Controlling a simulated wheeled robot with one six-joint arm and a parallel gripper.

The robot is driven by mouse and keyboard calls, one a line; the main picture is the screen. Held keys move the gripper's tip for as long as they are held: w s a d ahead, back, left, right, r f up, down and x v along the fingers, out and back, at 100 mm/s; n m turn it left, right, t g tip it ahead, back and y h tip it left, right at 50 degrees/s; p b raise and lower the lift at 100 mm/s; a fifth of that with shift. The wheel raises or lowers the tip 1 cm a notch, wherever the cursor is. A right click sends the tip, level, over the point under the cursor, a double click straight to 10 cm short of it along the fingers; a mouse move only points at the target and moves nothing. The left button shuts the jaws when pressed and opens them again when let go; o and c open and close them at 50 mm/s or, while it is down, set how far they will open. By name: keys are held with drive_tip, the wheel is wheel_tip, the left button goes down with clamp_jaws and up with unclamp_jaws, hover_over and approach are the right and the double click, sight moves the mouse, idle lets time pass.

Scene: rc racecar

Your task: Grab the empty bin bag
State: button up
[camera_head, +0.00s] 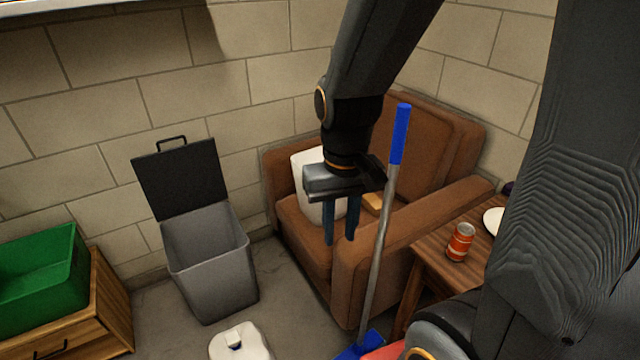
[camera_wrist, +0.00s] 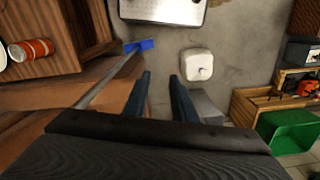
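My gripper (camera_head: 339,241) hangs pointing down in front of the brown armchair. Its two blue fingers are apart, and the wrist view shows only bare floor between the fingertips (camera_wrist: 161,77). A tall white object (camera_head: 308,190) stands on the armchair seat, partly hidden behind my gripper; I cannot tell if it is the bin bag. A grey bin (camera_head: 213,275) with its dark lid (camera_head: 182,178) raised stands left of the armchair. No bag is clearly seen in it. A white container-like object (camera_head: 240,344) is on the floor, also in the wrist view (camera_wrist: 198,64).
A blue-handled pole (camera_head: 379,240) stands close to the right of my gripper. The armchair (camera_head: 350,280) is behind. A wooden table (camera_head: 430,262) with an orange can (camera_head: 460,242) is at right. A green crate (camera_head: 40,285) sits on a cabinet at left.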

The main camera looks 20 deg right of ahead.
drive_tip(key=w+d+f+m+b, duration=0.1)
drive_tip(key=w+d+f+m, duration=0.15)
drive_tip(key=w, duration=0.85)
drive_tip(key=w+d+f+m+b, duration=0.2)
drive_tip(key=w+d+m, duration=0.2)
drive_tip(key=w, duration=0.6)
drive_tip(key=w+d+f+m+b, duration=0.1)
drive_tip(key=w+d+f+m, duration=0.2)
drive_tip(key=w, duration=0.8)
drive_tip(key=w+d+f+m, duration=0.1)
drive_tip(key=w+d+f, duration=0.1)
drive_tip(key=w, duration=0.1)
drive_tip(key=w+d+f+m+b, duration=0.1)
drive_tip(key=w+d+f+m, duration=0.1)
drive_tip(key=w+d+f, duration=0.1)
drive_tip(key=w+d+f+m, duration=0.2)
drive_tip(key=w+d+f, duration=0.1)
drive_tip(key=w, duration=0.1)
drive_tip(key=shift+w+t, duration=0.25)
drive_tip(key=shift+t, duration=0.15)
drive_tip(key=shift+f+p, duration=0.35)
drive_tip(key=shift+f, duration=3.1)
clamp_jaws()
